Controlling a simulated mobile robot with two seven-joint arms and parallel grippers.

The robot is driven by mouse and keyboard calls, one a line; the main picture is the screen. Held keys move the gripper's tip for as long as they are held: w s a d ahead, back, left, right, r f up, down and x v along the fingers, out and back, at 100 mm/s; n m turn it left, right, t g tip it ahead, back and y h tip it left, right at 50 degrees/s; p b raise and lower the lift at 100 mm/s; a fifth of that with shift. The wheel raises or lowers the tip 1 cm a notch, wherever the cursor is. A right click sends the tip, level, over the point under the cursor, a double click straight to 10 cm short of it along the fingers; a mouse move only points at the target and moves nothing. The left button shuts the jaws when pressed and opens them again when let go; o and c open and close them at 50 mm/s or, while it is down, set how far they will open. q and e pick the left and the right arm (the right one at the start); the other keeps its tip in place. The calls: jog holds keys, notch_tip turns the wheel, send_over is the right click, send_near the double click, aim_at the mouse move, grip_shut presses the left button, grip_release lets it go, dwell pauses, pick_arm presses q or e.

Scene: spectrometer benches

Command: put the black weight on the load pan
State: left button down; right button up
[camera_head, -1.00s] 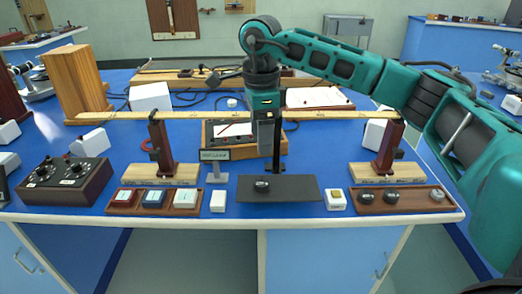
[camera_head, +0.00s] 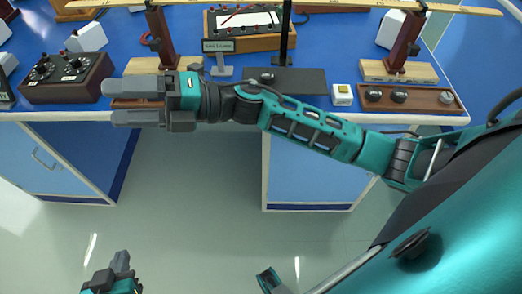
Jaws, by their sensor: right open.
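A small black weight (camera_head: 267,78) sits on the flat dark plate (camera_head: 305,80), which looks like the load pan, at the bench's front edge. Two more dark weights (camera_head: 373,96) (camera_head: 398,96) and a greyer one (camera_head: 446,98) sit in the brown tray (camera_head: 422,101) to the right. My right gripper (camera_head: 122,102) is open and empty, pointing left over the front edge of the bench, well left of the plate. Its arm crosses just in front of the plate. My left gripper (camera_head: 121,264) is low over the floor, partly cut off; its jaw state is unclear.
A dark control box (camera_head: 65,78) is at left, wooden-based stands (camera_head: 397,70) behind, and a small sign (camera_head: 218,46) nearby. The floor in front is clear.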

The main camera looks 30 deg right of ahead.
jog(key=d+f+m+t+h, duration=0.5)
jog(key=f+m+t+h, duration=0.15)
jog(key=m, duration=0.55)
jog(key=d+f+m+t+h, duration=0.5)
jog(key=f+m+h, duration=0.15)
jog(key=m, duration=0.55)
jog(key=s+d+f+m+g+h, duration=0.2)
jog(key=s+d+f+m+g, duration=0.1)
jog(key=f, duration=0.4)
jog(key=s+d+f+m+g+h, duration=0.3)
jog(key=s+f+m, duration=0.2)
jog(key=s+f, duration=0.2)
jog(key=shift+s+d, duration=0.4)
jog(key=shift+s, duration=0.1)
